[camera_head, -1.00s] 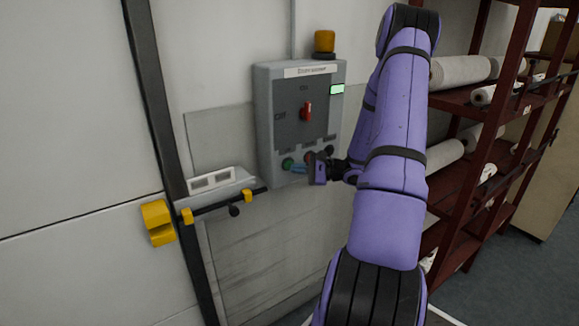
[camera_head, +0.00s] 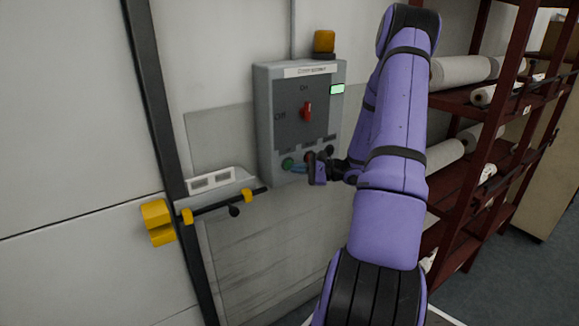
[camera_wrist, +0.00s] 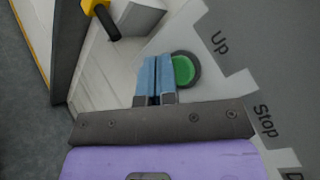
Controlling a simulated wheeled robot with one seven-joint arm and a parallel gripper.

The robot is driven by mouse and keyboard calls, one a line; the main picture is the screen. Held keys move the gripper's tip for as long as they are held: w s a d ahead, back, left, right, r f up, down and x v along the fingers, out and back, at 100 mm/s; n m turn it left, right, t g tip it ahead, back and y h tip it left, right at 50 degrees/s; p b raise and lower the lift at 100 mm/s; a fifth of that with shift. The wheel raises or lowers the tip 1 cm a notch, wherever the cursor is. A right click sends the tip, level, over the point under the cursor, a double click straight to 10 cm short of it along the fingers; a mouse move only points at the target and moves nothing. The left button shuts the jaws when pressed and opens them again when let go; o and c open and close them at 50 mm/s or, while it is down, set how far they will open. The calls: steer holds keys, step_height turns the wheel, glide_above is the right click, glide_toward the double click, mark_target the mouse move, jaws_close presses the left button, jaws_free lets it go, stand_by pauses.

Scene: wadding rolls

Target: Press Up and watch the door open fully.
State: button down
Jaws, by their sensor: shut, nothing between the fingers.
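A grey control box (camera_head: 263,125) hangs on the wall, with a red switch (camera_head: 307,111) between On and Off marks and a small lit green display (camera_head: 337,89). The green Up button (camera_head: 288,163) is at its lower left. In the wrist view the green button (camera_wrist: 183,71) sits in a dark ring beside the word Up, with Stop further down. My gripper (camera_wrist: 157,77) is shut and empty, its blue fingertips beside the button. The head view shows the gripper (camera_head: 298,169) low at the box front. I cannot tell whether the fingertips touch the button. The door (camera_head: 75,120) at left appears closed.
A yellow lamp (camera_head: 324,41) sits on top of the box. A bar with yellow brackets (camera_head: 187,216) projects from the wall left of the box. A dark red shelf rack (camera_head: 473,150) with white rolls stands at right.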

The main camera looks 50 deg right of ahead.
steer(key=shift+w, duration=0.15)
steer(key=shift+w+d, duration=0.1)
steer(key=shift+w, duration=0.15)
